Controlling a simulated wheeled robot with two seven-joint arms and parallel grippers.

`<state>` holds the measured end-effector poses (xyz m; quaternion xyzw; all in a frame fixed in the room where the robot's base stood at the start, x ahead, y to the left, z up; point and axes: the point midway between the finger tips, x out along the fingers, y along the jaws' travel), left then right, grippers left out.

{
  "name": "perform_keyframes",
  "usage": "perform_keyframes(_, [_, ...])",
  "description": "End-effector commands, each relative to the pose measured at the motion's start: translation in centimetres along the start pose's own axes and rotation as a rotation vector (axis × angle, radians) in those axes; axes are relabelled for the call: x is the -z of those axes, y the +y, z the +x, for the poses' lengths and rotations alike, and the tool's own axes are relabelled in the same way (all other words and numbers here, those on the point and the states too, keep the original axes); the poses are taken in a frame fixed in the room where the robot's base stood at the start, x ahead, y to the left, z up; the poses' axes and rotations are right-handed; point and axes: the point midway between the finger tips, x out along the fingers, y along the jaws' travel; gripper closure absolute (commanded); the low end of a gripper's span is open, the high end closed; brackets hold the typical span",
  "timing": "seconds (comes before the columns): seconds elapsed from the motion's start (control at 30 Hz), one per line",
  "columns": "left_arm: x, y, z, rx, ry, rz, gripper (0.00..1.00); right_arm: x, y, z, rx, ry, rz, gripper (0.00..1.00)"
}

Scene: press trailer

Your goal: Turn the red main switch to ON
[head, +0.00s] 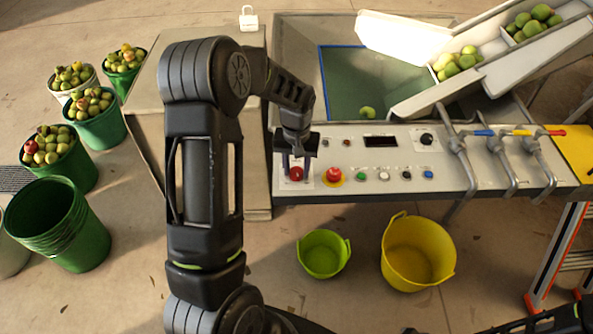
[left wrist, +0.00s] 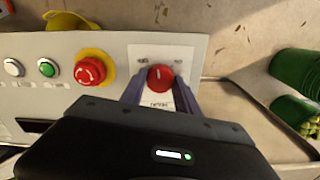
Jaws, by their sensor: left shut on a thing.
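The red main switch (head: 296,173) is a round red knob on a white plate at the left end of the control panel (head: 460,182). It also shows in the left wrist view (left wrist: 160,77), with a white pointer mark toward its top. My left gripper (head: 297,168) reaches down over it, and its two fingers (left wrist: 160,92) stand on either side of the knob, shut on it. The small labels beside the knob are too blurred to read. My right gripper is not in view; only part of a dark arm shows at the bottom right.
A red emergency button (head: 334,175) on a yellow ring sits just right of the switch. Green, white and blue buttons follow. Levers (head: 460,150) rise at the panel's right. Green (head: 324,254) and yellow (head: 418,254) tubs stand on the floor in front.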

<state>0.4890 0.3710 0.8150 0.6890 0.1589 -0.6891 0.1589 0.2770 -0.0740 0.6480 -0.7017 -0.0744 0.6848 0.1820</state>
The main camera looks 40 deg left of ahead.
Motion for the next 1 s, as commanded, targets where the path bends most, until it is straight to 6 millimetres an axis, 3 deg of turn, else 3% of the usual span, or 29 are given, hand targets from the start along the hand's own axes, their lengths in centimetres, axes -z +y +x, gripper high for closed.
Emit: perform_keyframes(1.0, [0.0, 0.0, 0.1, 0.0, 0.001, 0.894, 1.0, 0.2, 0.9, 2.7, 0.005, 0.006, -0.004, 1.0])
